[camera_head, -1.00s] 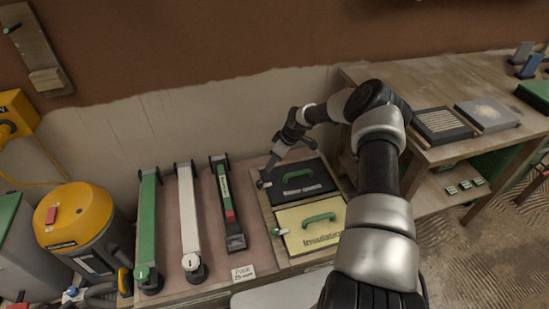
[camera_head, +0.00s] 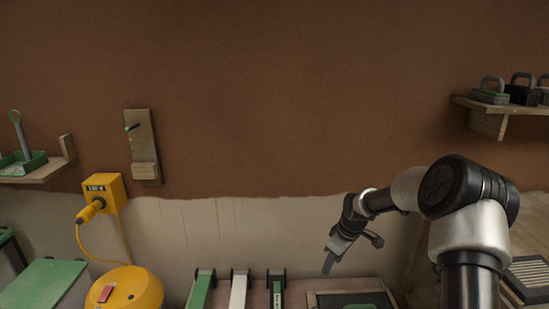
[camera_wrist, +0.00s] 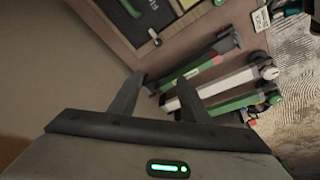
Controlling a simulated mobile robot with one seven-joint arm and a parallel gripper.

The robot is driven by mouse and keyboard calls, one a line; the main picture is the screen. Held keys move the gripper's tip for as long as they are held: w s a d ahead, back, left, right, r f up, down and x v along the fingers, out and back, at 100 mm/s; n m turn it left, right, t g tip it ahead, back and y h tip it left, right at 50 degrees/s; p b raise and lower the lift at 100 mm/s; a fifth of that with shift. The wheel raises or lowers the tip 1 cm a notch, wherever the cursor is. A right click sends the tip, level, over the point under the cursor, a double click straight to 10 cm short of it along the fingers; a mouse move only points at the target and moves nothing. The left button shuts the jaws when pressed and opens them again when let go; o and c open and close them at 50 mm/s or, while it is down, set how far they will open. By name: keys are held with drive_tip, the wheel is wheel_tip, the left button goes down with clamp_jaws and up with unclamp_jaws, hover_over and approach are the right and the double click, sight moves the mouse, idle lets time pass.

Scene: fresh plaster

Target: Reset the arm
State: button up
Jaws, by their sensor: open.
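My gripper (camera_head: 345,250) hangs in front of the plaster wall at the lower right of the head view, raised above the bench. In the wrist view my gripper (camera_wrist: 155,98) shows two dark fingers spread apart with nothing between them. Beyond the fingers lie several long tools, green (camera_wrist: 240,103) and white (camera_wrist: 222,86), on the bench top. My arm reaches in from the right of the head view, bent at a large dark joint.
A bench below holds green (camera_head: 201,290) and white (camera_head: 239,291) long tools and a dark case (camera_head: 352,299). A yellow vacuum (camera_head: 128,290) and yellow socket box (camera_head: 103,192) are left. Shelves hang left (camera_head: 40,175) and right (camera_head: 490,123).

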drive_tip(key=s+a+r+m+t+h, duration=0.1)
drive_tip(key=s+a+r+m, duration=0.1)
drive_tip(key=s+r, duration=0.85)
drive_tip(key=s+a+r+m+h, duration=0.1)
drive_tip(key=s+r+m+h, duration=0.1)
drive_tip(key=s+r, duration=0.8)
drive_tip(key=s+a+r+m+t+y, duration=0.15)
drive_tip(key=s+r, duration=0.25)
drive_tip(key=s, duration=0.4)
drive_tip(key=s+a+r+m, duration=0.1)
drive_tip(key=s+r+m, duration=0.25)
drive_tip(key=s, duration=0.55)
wheel_tip(320, 180, up, 22)
drive_tip(key=p, duration=2.2)
drive_tip(key=shift+r, duration=0.25)
drive_tip(key=shift+s, duration=0.1)
